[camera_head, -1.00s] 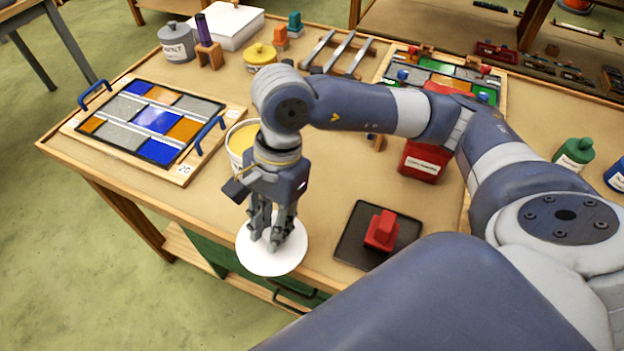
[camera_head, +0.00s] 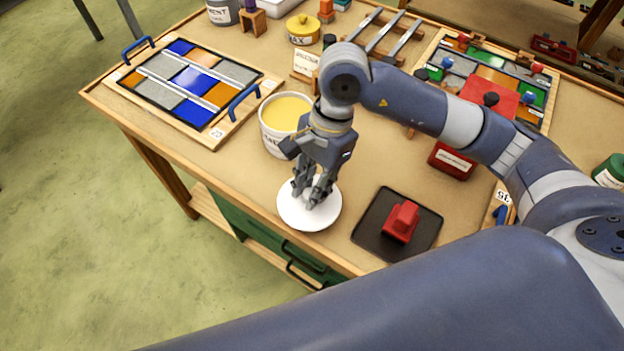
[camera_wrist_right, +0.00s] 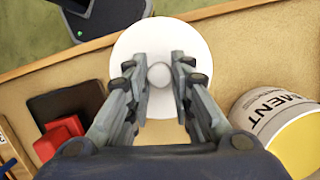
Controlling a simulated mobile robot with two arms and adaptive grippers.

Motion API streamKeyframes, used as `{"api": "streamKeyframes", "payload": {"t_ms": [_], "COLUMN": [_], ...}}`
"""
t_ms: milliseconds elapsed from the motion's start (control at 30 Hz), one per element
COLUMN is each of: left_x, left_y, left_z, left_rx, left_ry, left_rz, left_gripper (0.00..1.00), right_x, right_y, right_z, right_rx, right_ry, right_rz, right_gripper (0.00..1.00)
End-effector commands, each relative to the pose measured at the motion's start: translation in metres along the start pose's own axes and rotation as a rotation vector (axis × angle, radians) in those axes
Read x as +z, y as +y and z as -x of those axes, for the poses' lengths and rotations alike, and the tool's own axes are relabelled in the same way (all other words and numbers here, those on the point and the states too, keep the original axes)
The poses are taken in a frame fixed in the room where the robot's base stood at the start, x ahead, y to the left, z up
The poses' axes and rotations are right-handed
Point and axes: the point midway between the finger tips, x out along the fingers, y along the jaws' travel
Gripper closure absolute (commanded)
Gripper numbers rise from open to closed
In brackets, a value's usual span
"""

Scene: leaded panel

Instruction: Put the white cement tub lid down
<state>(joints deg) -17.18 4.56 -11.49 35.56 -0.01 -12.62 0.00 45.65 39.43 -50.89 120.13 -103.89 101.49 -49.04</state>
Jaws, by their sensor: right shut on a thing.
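The white cement tub lid (camera_head: 309,217) is a round disc with a small knob in its middle. It is at the table's front edge, between the cement tub and a black tray. My right gripper (camera_head: 314,196) points down over it with its fingers around the knob. In the right wrist view the lid (camera_wrist_right: 160,40) is level below the gripper (camera_wrist_right: 158,78), and the knob is between the fingertips. I cannot tell whether the lid touches the tabletop. The open cement tub (camera_head: 275,139) holds yellow contents and stands just behind the lid. My left gripper is out of view.
The black tray (camera_head: 369,235) with a red block (camera_head: 401,221) lies right of the lid. A leaded panel on a wooden board (camera_head: 218,136) is at the left. A red box (camera_head: 452,162) stands behind the tray. A narrow table strip is bare left of the lid.

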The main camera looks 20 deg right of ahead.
Motion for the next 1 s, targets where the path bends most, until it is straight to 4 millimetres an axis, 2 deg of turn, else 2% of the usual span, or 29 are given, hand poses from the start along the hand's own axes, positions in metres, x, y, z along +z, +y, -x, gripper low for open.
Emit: {"api": "streamKeyframes", "payload": {"t_ms": [100, 233, 467, 900, 933, 1000], "left_x": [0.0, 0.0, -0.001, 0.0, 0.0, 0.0], "left_y": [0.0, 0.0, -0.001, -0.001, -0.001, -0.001], "left_z": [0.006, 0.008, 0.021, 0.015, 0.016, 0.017], "left_rx": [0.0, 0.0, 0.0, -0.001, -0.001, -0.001], "left_ry": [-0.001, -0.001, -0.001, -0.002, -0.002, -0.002], "left_rz": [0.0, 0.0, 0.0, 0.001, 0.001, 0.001], "left_gripper": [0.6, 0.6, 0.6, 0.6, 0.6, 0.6], "right_x": [-0.011, -0.017, -0.024, -0.027, -0.026, -0.026], "right_y": [-0.011, -0.015, -0.014, -0.015, -0.015, -0.015], "right_z": [0.003, 0.001, -0.026, -0.036, -0.035, -0.034], "right_rx": [0.0, 0.001, 0.004, -0.001, 0.0, 0.0], "right_ry": [-0.001, -0.002, -0.002, 0.0, 0.0, 0.0], "right_rz": [-0.002, 0.0, 0.0, 0.002, 0.002, 0.002], "right_gripper": [1.0, 1.0, 1.0, 1.0, 0.74, 0.58]}}
